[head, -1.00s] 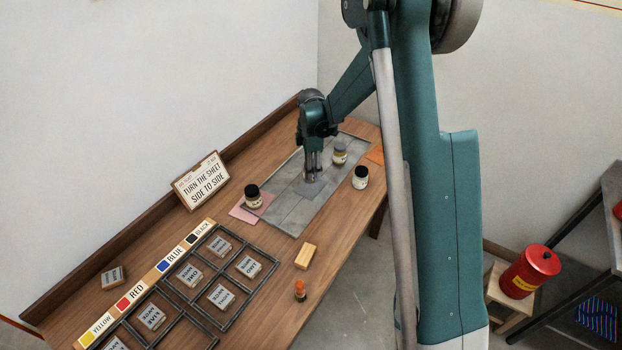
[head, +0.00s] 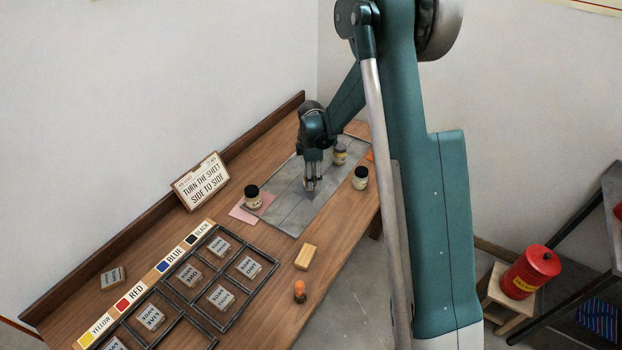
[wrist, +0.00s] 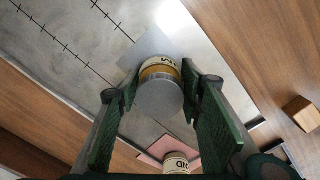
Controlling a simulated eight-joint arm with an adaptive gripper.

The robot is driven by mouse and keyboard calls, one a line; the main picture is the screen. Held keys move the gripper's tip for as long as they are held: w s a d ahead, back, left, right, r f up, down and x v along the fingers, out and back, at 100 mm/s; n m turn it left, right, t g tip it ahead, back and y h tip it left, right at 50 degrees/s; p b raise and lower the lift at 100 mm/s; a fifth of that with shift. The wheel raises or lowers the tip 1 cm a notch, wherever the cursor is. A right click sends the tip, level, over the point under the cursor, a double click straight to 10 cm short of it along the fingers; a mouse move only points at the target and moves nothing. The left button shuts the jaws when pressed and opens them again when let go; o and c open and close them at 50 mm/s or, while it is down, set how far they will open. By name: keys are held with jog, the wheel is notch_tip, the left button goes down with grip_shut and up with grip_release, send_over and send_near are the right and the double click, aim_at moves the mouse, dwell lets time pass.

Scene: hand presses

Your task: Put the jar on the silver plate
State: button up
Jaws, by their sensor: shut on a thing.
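My gripper (wrist: 160,92) is shut on a jar with a flat grey lid (wrist: 159,98), a cream label and a yellowish band. In the head view my gripper (head: 312,184) is low over the big grey sheet, and the jar shows only as a small pale spot between the fingertips. A small silver square plate (wrist: 146,45) lies under and just beyond the jar in the wrist view; in the head view it is a grey patch (head: 300,194) below the fingers. I cannot tell whether the jar touches it.
A black-lidded jar (head: 253,195) stands on a pink plate (head: 240,214) to the left. A grey-lidded jar (head: 340,155) and another black-lidded jar (head: 360,178) stand to the right. A wooden block (head: 306,256), an orange-topped bottle (head: 300,291) and a metal rack (head: 235,310) are nearer.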

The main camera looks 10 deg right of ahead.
jog(key=shift+f, duration=0.15)
jog(key=o, duration=1)
notch_tip(320, 180, up, 12)
jog(key=shift+r+p, duration=0.2)
jog(key=shift+p, duration=0.15)
dwell(0.4)
dwell(0.3)
